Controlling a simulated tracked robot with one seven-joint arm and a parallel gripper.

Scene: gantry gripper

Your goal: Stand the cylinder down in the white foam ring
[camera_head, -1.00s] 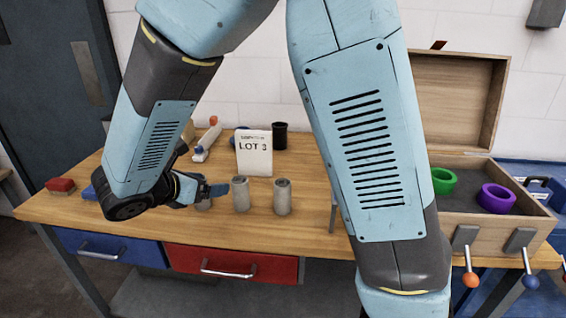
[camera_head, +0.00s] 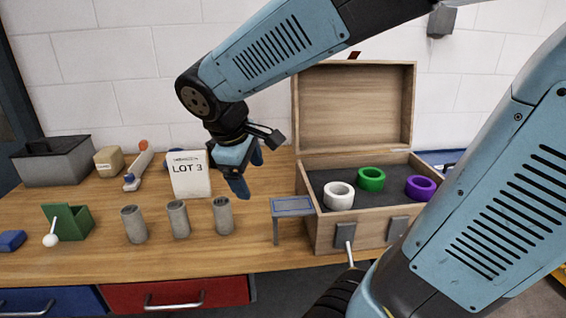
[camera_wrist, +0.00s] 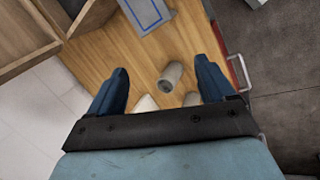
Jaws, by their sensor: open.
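Three grey cylinders stand upright in a row on the wooden table: left (camera_head: 134,224), middle (camera_head: 178,220) and right (camera_head: 222,216). My gripper (camera_head: 248,176) is open and empty, pointing down above the table, behind and above the right cylinder.
The case (camera_head: 322,235) also holds a green ring (camera_head: 371,180) and a purple ring (camera_head: 420,189). A LOT 3 card (camera_head: 190,176) stands behind the cylinders.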

